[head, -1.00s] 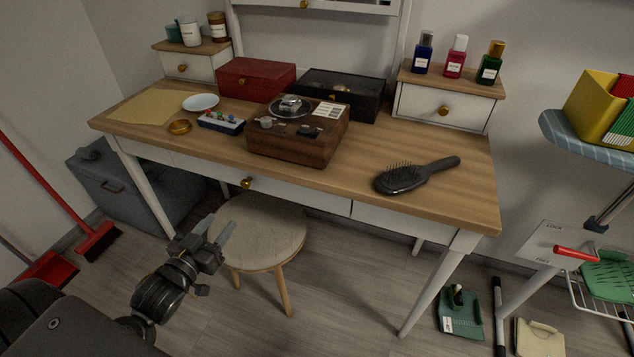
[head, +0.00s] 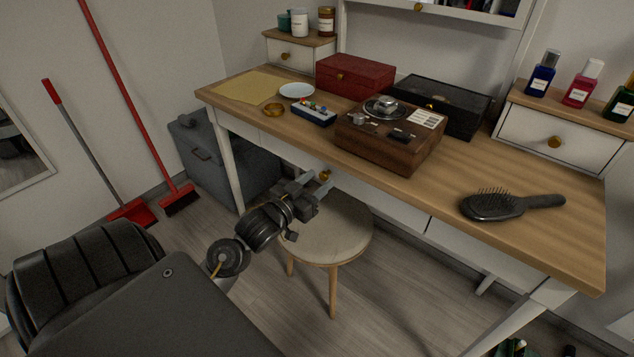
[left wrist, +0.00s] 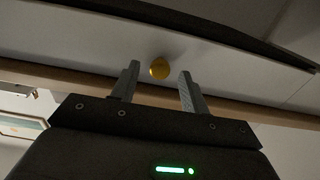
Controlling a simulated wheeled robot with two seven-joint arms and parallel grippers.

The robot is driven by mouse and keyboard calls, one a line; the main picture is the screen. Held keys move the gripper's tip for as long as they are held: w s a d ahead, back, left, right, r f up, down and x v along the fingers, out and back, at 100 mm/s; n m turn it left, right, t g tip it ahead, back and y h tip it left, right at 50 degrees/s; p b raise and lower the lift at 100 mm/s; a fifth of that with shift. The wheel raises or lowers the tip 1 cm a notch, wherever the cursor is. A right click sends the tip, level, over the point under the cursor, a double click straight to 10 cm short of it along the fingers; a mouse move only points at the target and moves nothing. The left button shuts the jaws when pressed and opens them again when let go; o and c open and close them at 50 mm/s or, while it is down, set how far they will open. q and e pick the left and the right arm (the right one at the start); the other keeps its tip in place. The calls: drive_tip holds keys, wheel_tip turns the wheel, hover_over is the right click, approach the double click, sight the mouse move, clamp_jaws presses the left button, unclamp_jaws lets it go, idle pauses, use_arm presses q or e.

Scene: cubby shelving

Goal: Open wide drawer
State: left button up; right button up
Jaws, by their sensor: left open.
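The wide drawer (head: 384,206) is the white front under the tabletop of the wooden desk, and it looks shut. Its round gold knob (head: 326,175) shows just beyond my left gripper (head: 321,183). In the left wrist view the drawer front (left wrist: 105,50) runs across the top, and the knob (left wrist: 160,68) lies between the two fingertips, a little nearer the left finger. My left gripper (left wrist: 158,80) is open, with a gap on each side of the knob. I cannot tell whether the fingers reach around it in depth. My right gripper is in neither view.
A round stool (head: 325,228) stands below my left gripper. On the desk (head: 450,170) are a wooden box (head: 390,145), a red box (head: 355,78), a black box (head: 455,98) and a hairbrush (head: 495,205). A grey case (head: 230,165) and a red broom (head: 180,200) are at left.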

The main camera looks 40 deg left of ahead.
use_arm(q)
drive_tip(key=shift+w, duration=0.45)
drive_tip(key=shift+c, duration=0.3)
clamp_jaws()
